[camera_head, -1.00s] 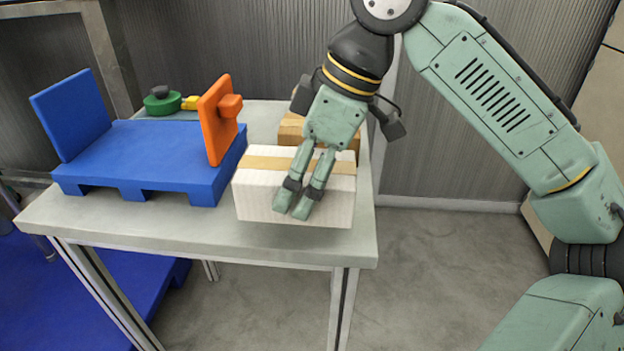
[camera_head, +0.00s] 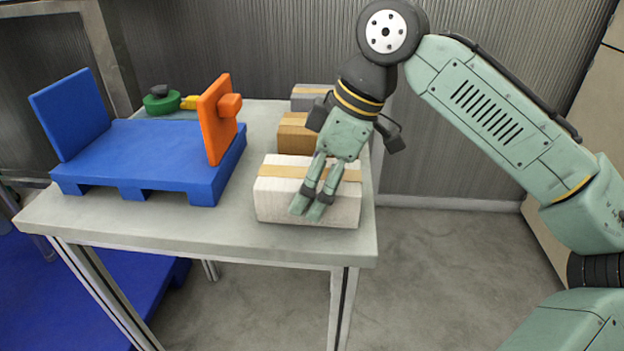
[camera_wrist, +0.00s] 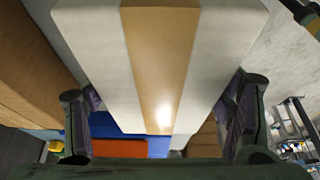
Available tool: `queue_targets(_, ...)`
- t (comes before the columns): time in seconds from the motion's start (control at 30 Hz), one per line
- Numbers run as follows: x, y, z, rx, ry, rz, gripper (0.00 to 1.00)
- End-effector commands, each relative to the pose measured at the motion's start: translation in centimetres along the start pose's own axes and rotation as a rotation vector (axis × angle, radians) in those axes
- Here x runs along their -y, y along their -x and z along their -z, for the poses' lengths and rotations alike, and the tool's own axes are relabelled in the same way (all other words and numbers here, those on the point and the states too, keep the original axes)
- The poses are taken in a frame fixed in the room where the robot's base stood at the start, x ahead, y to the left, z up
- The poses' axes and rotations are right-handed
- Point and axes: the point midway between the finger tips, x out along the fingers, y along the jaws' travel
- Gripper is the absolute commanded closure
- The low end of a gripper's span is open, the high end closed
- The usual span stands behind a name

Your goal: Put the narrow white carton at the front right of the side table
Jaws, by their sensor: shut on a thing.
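The narrow white carton (camera_head: 280,200), with a tan tape strip along its top, is at the front right of the side table (camera_head: 190,232). My gripper (camera_head: 308,208) points down over it and is shut on it, with its fingers partly hiding the front and top. In the wrist view the white carton (camera_wrist: 220,40) fills the space between the two fingers. The carton is roughly level, near the table's front and right edges. I cannot tell whether its underside touches the tabletop.
A brown carton (camera_head: 292,137) and a grey carton (camera_head: 308,98) stand behind the white one. A blue pallet-like stand (camera_head: 140,150) with an orange upright plate (camera_head: 215,120) is to the left. A green round object (camera_head: 162,103) is at the back left.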

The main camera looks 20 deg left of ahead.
Motion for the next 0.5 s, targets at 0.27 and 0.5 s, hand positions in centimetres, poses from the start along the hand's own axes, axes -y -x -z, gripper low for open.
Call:
queue_targets(0.27,0.01,-0.04,0.00,-0.001,0.000,0.000,0.09)
queue_targets(0.5,0.01,-0.03,0.00,-0.001,0.000,0.000,0.05)
